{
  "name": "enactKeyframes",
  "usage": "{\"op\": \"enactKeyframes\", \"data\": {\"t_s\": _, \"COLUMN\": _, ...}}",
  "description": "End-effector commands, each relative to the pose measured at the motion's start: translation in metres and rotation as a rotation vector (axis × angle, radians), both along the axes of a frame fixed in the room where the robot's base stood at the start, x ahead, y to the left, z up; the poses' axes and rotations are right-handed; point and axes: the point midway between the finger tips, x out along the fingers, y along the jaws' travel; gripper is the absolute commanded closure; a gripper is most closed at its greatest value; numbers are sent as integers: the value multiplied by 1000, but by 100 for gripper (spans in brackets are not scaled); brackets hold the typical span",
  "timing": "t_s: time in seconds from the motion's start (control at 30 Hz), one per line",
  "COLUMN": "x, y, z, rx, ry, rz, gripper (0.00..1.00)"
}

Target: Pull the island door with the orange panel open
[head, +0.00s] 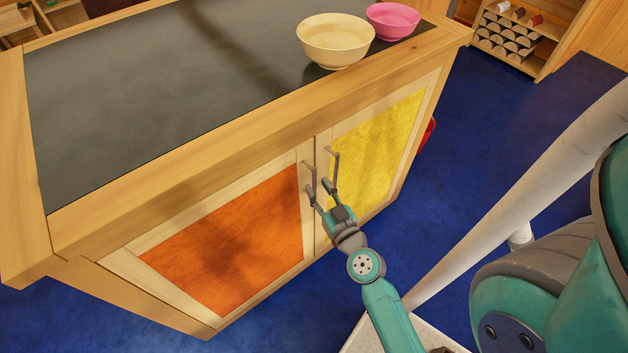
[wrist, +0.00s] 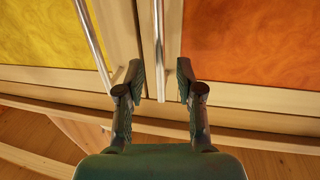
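The island door with the orange panel (head: 230,245) looks shut, its face level with the yellow-panel door (head: 375,150) beside it. In the wrist view the orange panel (wrist: 250,40) is at the right and the yellow panel (wrist: 40,35) at the left. The orange door's upright bar handle (wrist: 159,45) shows between the fingertips of my gripper (wrist: 160,82). My gripper is open, with gaps on both sides of the bar. The yellow door's handle (wrist: 91,40) lies outside the left finger. In the head view my gripper (head: 321,193) is close to the handles.
A cream bowl (head: 335,42) and a pink bowl (head: 393,20) stand on the island's dark top (head: 140,90). Blue floor (head: 480,140) is clear to the right. Part of something red (head: 427,137) shows behind the island's right end.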

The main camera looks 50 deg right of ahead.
Motion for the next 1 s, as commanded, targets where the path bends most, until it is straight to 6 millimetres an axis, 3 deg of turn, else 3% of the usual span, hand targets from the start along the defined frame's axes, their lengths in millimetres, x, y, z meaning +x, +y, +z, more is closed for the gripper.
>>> {"op": "enactKeyframes", "data": {"t_s": 0.4, "x": 27, "y": -13, "z": 1, "rx": -2, "ry": -1, "rz": 0, "gripper": 63}}
{"op": "enactKeyframes", "data": {"t_s": 0.8, "x": 30, "y": -15, "z": 0, "rx": 0, "ry": -1, "rz": -1, "gripper": 63}}
{"op": "enactKeyframes", "data": {"t_s": 0.83, "x": 29, "y": -15, "z": 0, "rx": 0, "ry": -1, "rz": -1, "gripper": 66}}
{"op": "enactKeyframes", "data": {"t_s": 0.97, "x": 29, "y": -15, "z": 0, "rx": 0, "ry": -1, "rz": -1, "gripper": 98}}
{"op": "enactKeyframes", "data": {"t_s": 1.0, "x": 29, "y": -15, "z": 0, "rx": 0, "ry": -1, "rz": -1, "gripper": 100}}
